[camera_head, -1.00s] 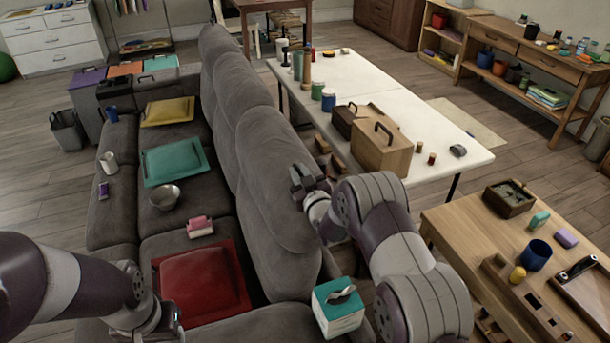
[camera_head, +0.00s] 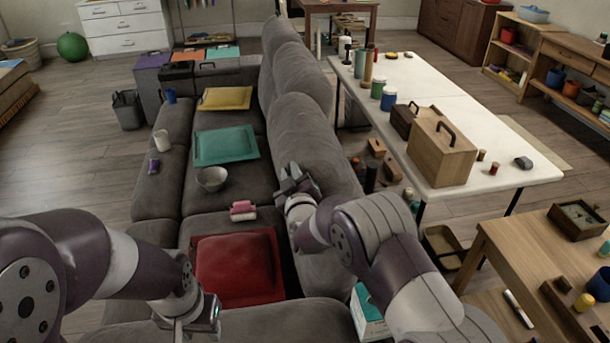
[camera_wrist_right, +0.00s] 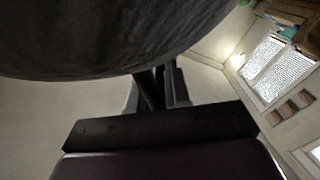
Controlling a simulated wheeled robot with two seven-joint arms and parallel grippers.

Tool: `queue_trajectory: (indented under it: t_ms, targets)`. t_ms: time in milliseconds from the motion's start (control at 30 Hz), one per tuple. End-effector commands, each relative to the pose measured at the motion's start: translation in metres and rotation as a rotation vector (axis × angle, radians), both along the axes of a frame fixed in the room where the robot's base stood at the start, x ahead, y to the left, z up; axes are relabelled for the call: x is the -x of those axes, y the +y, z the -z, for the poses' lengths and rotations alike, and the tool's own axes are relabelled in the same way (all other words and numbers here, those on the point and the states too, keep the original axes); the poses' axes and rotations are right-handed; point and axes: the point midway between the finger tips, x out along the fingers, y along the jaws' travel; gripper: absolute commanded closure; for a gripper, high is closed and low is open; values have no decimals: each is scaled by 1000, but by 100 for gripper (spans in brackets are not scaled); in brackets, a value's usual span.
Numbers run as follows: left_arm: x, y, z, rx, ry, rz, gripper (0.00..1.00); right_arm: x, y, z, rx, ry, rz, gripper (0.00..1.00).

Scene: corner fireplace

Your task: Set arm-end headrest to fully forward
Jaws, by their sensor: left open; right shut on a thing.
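The long grey sofa shows its back running away from me in the head view, with rounded padded headrest sections along the top. The nearest headrest, at the arm end (camera_head: 318,150), is dark grey fabric. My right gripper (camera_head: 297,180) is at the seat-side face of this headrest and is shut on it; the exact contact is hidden. In the right wrist view the headrest's rounded grey underside (camera_wrist_right: 110,40) fills the top, with the dark gripper fingers (camera_wrist_right: 165,90) up against it.
A red cushion (camera_head: 237,265), a pink item (camera_head: 243,210), a bowl (camera_head: 211,179) and a teal cushion (camera_head: 226,145) lie on the seats. A tissue box (camera_head: 370,318) is beside my right forearm. The white table (camera_head: 460,120) stands behind the sofa.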

Motion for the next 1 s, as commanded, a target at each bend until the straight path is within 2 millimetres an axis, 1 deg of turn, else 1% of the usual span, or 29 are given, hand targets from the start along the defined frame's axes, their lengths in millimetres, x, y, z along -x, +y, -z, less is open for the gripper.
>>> queue_trajectory:
  t_ms: [33, 133, 567, 600, 633, 667, 1000]
  targets:
    - [0, 0, 4, 0, 0, 0, 57, 0, 2, 5, -2, 3, 2, 100]
    - [0, 0, 6, 0, 0, 0, 57, 1, 5, 6, -2, 4, 2, 100]
    - [0, 0, 6, 0, 0, 0, 57, 2, 8, 9, 0, 9, -1, 100]
    - [0, 0, 6, 0, 0, 0, 57, 3, 9, 9, 0, 10, -1, 80]
    - [0, 0, 6, 0, 0, 0, 57, 3, 9, 9, 0, 11, -2, 70]
    - [0, 0, 6, 0, 0, 0, 57, 3, 9, 9, 0, 11, -2, 62]
    - [0, 0, 6, 0, 0, 0, 57, 2, 8, 5, -2, 4, 1, 62]
